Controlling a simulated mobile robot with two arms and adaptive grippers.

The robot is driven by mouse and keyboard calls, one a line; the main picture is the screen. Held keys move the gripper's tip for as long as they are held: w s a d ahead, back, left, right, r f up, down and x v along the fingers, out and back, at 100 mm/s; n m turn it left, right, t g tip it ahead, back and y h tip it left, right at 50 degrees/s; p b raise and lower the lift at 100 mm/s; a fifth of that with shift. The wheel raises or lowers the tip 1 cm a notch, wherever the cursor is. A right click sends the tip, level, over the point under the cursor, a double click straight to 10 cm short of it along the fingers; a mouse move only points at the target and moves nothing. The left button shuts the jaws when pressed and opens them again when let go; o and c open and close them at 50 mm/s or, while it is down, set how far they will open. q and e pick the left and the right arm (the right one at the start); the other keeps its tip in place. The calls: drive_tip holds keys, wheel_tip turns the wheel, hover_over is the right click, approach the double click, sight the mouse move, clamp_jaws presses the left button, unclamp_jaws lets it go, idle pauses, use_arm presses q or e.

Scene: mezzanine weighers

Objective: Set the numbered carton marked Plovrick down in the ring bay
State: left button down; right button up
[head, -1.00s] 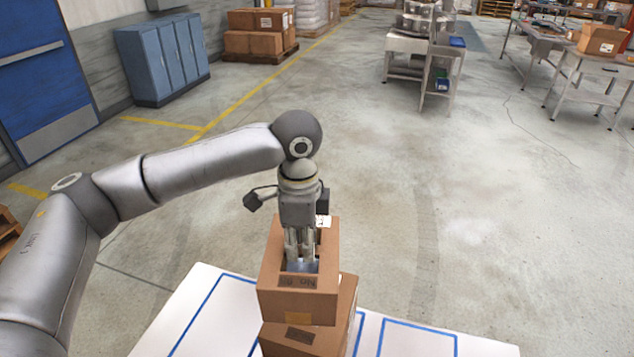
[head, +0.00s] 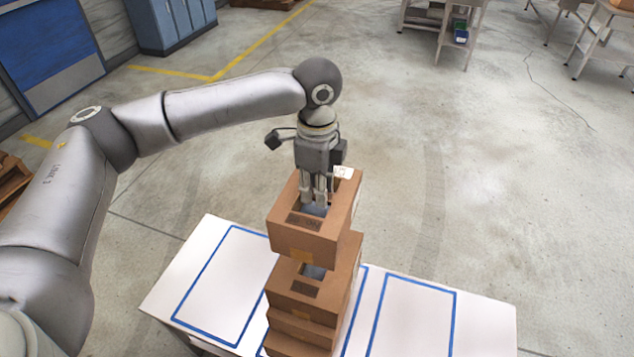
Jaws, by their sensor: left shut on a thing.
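My left gripper (head: 315,198) is shut on a brown carton (head: 303,238), its fingers in the opening in the carton's top. The carton is upright, with a dark label on top too small to read and a white tag at its far edge. It is over a stack of similar cartons (head: 303,309); I cannot tell whether a gap separates them. The stack stands on a white table (head: 485,325) in the middle of three blue outlines. The left bay (head: 225,285) and the right bay (head: 415,315) look empty. No ring mark or Plovrick name is readable. My right gripper is not in view.
Blue lockers (head: 172,22) stand at the back left. A metal workstation (head: 455,35) and benches (head: 603,40) stand at the back right. The concrete floor between them and the table is clear. A wooden pallet edge (head: 12,180) shows at far left.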

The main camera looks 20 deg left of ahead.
use_arm(q)
drive_tip(key=shift+s, duration=0.1)
drive_tip(key=shift+f, duration=0.95)
drive_tip(key=shift+f+b, duration=1.4)
drive_tip(key=shift+f, duration=4.5)
drive_tip(key=c, duration=1.2)
unclamp_jaws()
